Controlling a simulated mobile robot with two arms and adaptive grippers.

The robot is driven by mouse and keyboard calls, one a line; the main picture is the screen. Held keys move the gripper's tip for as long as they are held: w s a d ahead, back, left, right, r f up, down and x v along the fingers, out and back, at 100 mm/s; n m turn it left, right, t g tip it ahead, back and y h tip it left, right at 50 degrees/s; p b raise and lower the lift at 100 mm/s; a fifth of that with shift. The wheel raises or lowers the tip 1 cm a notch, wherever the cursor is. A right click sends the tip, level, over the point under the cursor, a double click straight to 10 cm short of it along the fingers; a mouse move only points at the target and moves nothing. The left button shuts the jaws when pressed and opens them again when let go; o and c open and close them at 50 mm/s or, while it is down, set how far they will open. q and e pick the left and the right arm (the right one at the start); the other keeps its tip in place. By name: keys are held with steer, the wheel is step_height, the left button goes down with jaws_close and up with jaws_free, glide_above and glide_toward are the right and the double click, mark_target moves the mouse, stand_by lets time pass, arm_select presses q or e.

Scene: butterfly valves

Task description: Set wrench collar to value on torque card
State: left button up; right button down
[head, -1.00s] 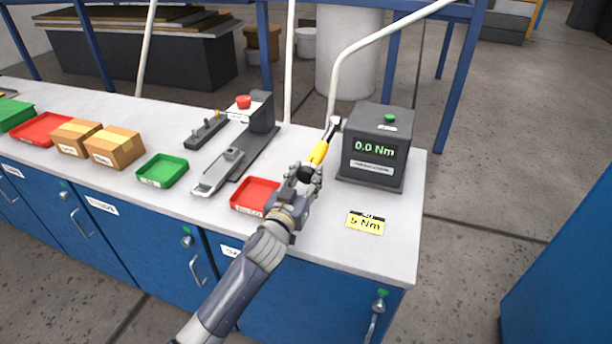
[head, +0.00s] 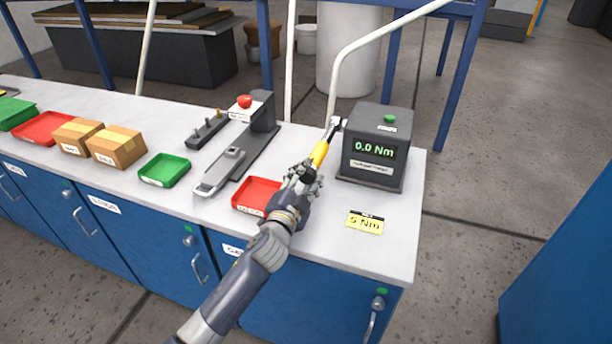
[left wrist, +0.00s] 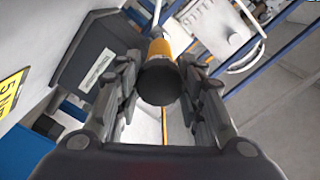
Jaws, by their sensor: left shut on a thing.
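The torque wrench (head: 319,153) has a yellow body, a dark grip end and a metal head pointing toward the tester. My left gripper (head: 304,182) is shut on the wrench and holds it by the dark end over the bench. In the left wrist view, the wrench's dark round end (left wrist: 159,82) sits between the two fingers, with the yellow part beyond. The yellow torque card (head: 365,223) reads "5 Nm" and lies flat on the bench. The dark grey tester (head: 374,147) displays "0.0 Nm". Any collar scale is too small to read. My right gripper is not in view.
A red tray (head: 257,194) stands just left of my gripper. A grey fixture with a red button (head: 244,101) stands behind it. A green tray (head: 164,170) and cardboard boxes (head: 117,146) are farther left. White bench (head: 325,235) is clear around the card.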

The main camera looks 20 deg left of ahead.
arm_select(q)
steer(key=m, duration=0.6)
steer(key=shift+r+m+p, duration=0.1)
steer(key=shift+m+p, duration=0.2)
steer(key=shift+p, duration=0.05)
steer(key=m+p, duration=0.1)
steer(key=m, duration=0.4)
steer(key=m+p, duration=0.1)
steer(key=m, duration=0.4)
steer(key=shift+m, duration=0.4)
steer(key=m+p, duration=0.2)
steer(key=m, duration=0.3)
steer(key=shift+d+m, duration=0.1)
steer(key=shift+m, duration=0.2)
steer(key=o, duration=1.1)
steer(key=shift+c, duration=0.2)
